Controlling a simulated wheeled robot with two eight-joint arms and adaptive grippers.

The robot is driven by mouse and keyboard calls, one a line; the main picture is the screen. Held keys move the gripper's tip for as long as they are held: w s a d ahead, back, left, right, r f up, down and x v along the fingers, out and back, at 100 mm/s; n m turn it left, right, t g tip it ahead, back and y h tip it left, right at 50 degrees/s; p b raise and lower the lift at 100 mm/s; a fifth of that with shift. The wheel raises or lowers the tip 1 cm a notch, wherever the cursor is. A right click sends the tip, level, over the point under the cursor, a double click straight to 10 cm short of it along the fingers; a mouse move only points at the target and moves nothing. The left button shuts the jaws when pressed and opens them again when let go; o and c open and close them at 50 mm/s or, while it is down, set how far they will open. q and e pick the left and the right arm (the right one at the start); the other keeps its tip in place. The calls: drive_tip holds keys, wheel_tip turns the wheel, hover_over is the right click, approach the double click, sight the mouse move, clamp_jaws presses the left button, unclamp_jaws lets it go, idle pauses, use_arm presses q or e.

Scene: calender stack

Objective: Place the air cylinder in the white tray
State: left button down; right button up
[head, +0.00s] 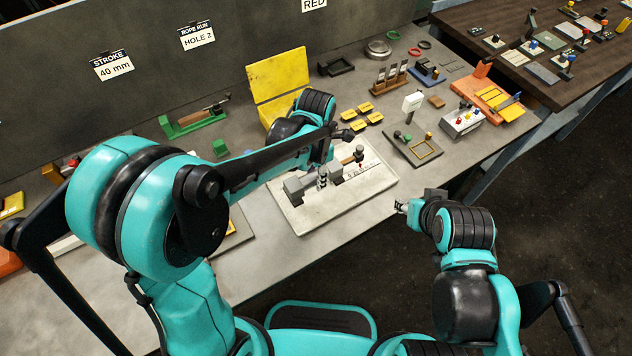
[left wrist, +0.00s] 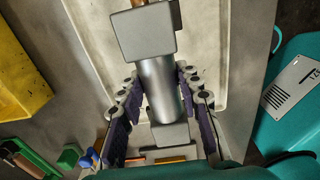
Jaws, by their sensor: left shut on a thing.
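The air cylinder (head: 336,172) has a silver barrel, grey square end blocks and a copper-coloured rod. In the left wrist view its barrel (left wrist: 158,84) lies between the two finger pads of my left gripper (left wrist: 156,95), which is shut on it. The white tray (head: 300,223) is a shallow slab with a raised rim and scale marks at its right. The cylinder is over the tray within its outline; I cannot tell whether it touches the floor. My left gripper (head: 322,178) partly hides the barrel. My right gripper (head: 401,207) is beyond the bench's front edge, away from the tray.
A yellow open box (head: 277,78) stands behind the tray, with several small yellow pieces to its right. Green fixtures (head: 194,122) stand at the back left.

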use_arm(q)
wheel_tip(320, 180, down, 3)
drive_tip(key=shift+w+r+b, duration=0.1)
drive_tip(key=shift+b, duration=0.4)
drive_tip(key=c, duration=1.1)
unclamp_jaws()
drive_tip(key=shift+o, duration=0.2)
